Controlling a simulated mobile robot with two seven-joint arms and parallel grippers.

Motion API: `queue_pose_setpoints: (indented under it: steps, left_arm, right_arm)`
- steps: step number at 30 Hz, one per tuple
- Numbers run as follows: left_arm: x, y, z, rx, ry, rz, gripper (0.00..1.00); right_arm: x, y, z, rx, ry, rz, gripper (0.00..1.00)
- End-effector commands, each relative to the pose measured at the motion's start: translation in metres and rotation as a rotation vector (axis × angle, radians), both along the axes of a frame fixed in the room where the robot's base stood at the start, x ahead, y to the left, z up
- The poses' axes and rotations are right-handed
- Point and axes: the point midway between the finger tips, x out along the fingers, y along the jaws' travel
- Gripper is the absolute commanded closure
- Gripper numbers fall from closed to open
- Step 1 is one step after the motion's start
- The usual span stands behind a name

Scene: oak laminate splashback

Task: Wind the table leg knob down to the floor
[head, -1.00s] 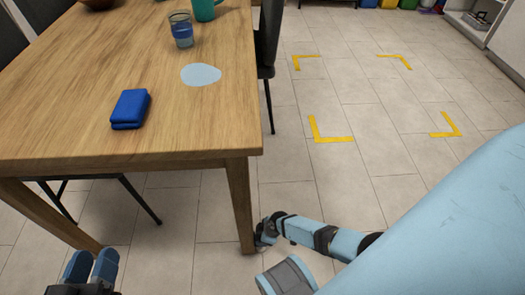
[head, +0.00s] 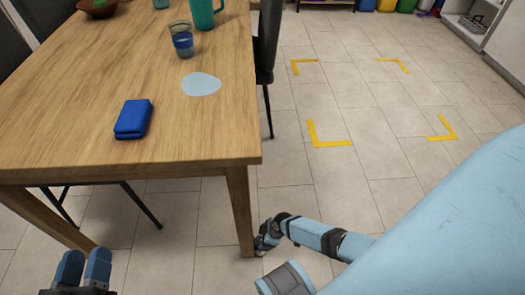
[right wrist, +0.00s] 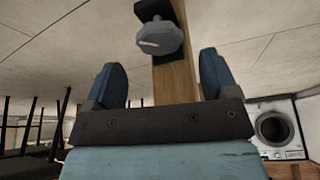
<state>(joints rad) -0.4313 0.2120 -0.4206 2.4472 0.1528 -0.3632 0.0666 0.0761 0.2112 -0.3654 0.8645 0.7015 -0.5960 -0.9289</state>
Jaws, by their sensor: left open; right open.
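The wooden table (head: 70,130) stands at the left of the head view, and its near right leg (head: 240,210) runs down to the tiled floor. In the right wrist view the leg (right wrist: 175,75) rises behind the gripper, with a grey lobed knob (right wrist: 160,38) at its foot end. My right gripper (right wrist: 162,78) is open. Its two blue fingers appear on either side of the leg, and the knob shows just past the fingertips, between them. In the head view the right gripper is low beside the leg's foot, where the knob is hidden. My left gripper (head: 84,265) is open and empty at the lower left.
On the table are a blue folded item (head: 133,119), a glass (head: 181,40), a teal mug (head: 205,14) and a pale blue patch (head: 201,84). A dark chair (head: 265,45) stands beside the table. Yellow corner marks (head: 330,143) frame clear floor at the right.

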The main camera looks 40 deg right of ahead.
Motion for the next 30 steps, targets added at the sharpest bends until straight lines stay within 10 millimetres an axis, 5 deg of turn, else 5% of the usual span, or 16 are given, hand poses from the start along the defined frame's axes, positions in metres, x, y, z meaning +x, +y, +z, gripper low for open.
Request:
queue_pose_setpoints:
  steps: [3,10,18,30]
  left_arm:
    - [-0.002,0.002,0.031,-0.035,-0.063,0.022,0.57]
    - [-0.004,0.006,0.057,-0.067,-0.14,0.055,0.57]
    - [-0.001,0.012,0.028,0.006,-0.037,0.076,0.57]
    - [-0.001,0.012,0.026,0.01,-0.033,0.077,0.57]
  right_arm:
    - [-0.009,-0.009,0.035,-0.002,-0.001,0.002,0.2]
    - [-0.022,-0.022,0.075,-0.001,0.0,0.002,0.2]
    - [-0.027,-0.027,0.092,-0.001,0.001,0.0,0.2]
    - [-0.026,-0.028,0.092,-0.004,0.002,0.014,0.2]
